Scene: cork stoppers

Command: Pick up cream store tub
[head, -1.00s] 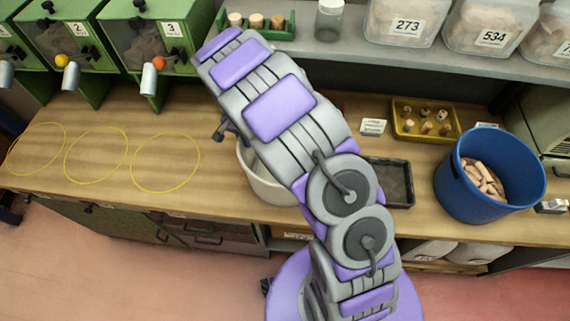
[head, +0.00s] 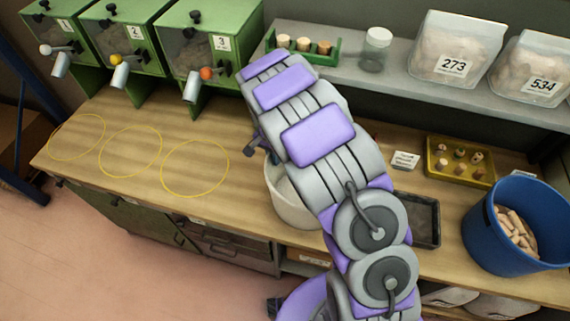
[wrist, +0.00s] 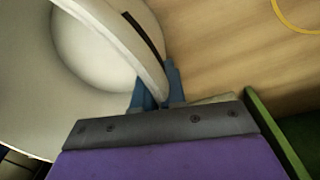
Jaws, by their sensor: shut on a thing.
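The cream tub (head: 288,203) stands on the wooden bench, partly hidden behind my arm in the head view. In the wrist view its pale wall and hollow inside (wrist: 95,45) fill the upper left. My gripper (wrist: 155,90) has blue fingers on either side of the tub's rim and is shut on it. In the head view my arm covers most of the gripper and the tub's right side. I cannot tell whether the tub's base is clear of the bench.
A blue bucket of corks (head: 512,235), a dark tray (head: 424,222) and a yellow cork tray (head: 455,178) stand to the right. Green dispensers (head: 207,50) and a grey shelf (head: 400,85) are behind. The bench with yellow rings (head: 195,168) at left is clear.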

